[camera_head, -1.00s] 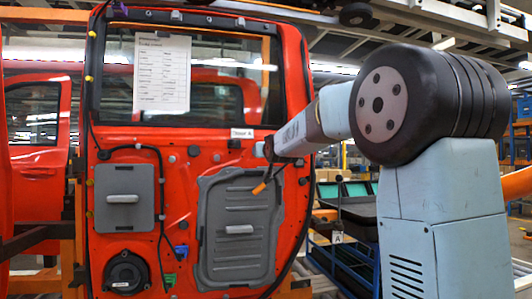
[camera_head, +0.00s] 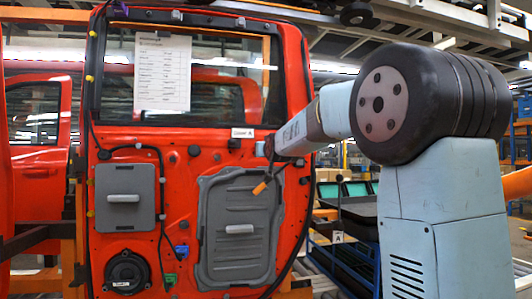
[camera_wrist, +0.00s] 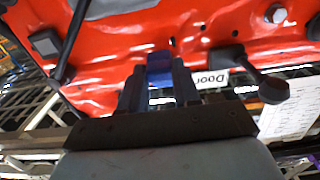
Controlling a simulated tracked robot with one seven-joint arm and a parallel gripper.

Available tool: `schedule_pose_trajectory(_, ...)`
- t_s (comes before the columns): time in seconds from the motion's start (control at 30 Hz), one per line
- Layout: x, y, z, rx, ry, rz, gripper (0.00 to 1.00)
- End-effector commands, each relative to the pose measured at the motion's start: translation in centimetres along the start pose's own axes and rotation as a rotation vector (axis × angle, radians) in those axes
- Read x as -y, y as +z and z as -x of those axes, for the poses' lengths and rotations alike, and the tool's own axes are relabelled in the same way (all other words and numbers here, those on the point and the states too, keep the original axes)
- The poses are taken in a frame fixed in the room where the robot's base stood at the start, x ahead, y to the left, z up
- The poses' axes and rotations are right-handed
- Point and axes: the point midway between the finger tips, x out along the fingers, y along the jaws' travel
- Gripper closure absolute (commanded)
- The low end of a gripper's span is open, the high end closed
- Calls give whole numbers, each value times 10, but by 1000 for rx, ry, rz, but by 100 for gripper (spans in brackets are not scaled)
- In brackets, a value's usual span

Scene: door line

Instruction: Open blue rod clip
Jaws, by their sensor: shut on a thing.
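The blue rod clip (camera_wrist: 159,66) sits on the red door panel (camera_wrist: 120,35) in the wrist view. My gripper (camera_wrist: 160,80) is shut on it, with a dark finger on each side of it. The lower part of the clip is partly hidden between the fingers. In the head view, my gripper (camera_head: 267,149) reaches the upper right of the red door (camera_head: 190,160), just below the window. The clip is too small and too covered there to make out clearly.
A large grey panel (camera_head: 240,255) and a smaller grey panel (camera_head: 124,210) sit on the door. A blue connector (camera_head: 181,251) and a green connector (camera_head: 169,279) are lower down. A dark knob (camera_wrist: 273,90) is beside my gripper.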

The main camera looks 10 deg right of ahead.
Motion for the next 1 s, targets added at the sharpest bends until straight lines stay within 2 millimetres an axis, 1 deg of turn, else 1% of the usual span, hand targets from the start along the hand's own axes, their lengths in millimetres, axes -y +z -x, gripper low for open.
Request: schedule_pose_trajectory(1.0,-1,-5,2,89,2,-2,99)
